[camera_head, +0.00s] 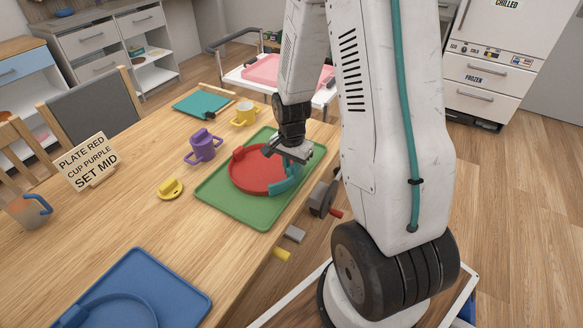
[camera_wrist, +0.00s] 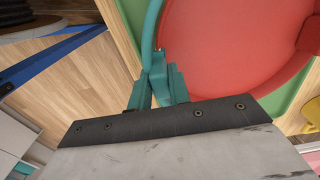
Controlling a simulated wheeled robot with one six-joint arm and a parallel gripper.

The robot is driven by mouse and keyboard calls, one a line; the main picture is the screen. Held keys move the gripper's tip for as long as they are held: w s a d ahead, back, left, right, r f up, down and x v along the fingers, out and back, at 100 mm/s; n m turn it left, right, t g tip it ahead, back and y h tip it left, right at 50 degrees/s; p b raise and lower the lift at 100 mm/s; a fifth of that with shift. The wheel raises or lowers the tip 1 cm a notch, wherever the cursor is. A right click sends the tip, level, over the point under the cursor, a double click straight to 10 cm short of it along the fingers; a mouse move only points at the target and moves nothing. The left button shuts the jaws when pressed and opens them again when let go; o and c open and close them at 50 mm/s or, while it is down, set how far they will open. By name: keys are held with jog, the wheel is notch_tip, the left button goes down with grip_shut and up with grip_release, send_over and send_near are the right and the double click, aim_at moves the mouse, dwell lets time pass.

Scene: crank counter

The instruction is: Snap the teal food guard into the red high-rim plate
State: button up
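The red high-rim plate (camera_head: 252,172) lies on the green tray (camera_head: 228,206) near the table's right edge. It fills the upper right of the wrist view (camera_wrist: 225,50). The curved teal food guard (camera_head: 286,184) stands along the plate's right rim. My gripper (camera_head: 290,152) is above this rim and appears shut on the guard's tab; one finger is hidden. I cannot tell whether the guard is seated in the rim or just against it.
A crank with a red handle (camera_head: 335,213) is at the table's right edge. A purple cup (camera_head: 203,147), yellow cup (camera_head: 245,114), yellow piece (camera_head: 171,189) and sign (camera_head: 87,161) stand left of or behind the tray. A blue tray (camera_head: 178,290) lies in front.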

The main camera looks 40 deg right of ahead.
jog(key=o, duration=0.5)
notch_tip(320, 180, up, 8)
jog(key=shift+f, duration=0.1)
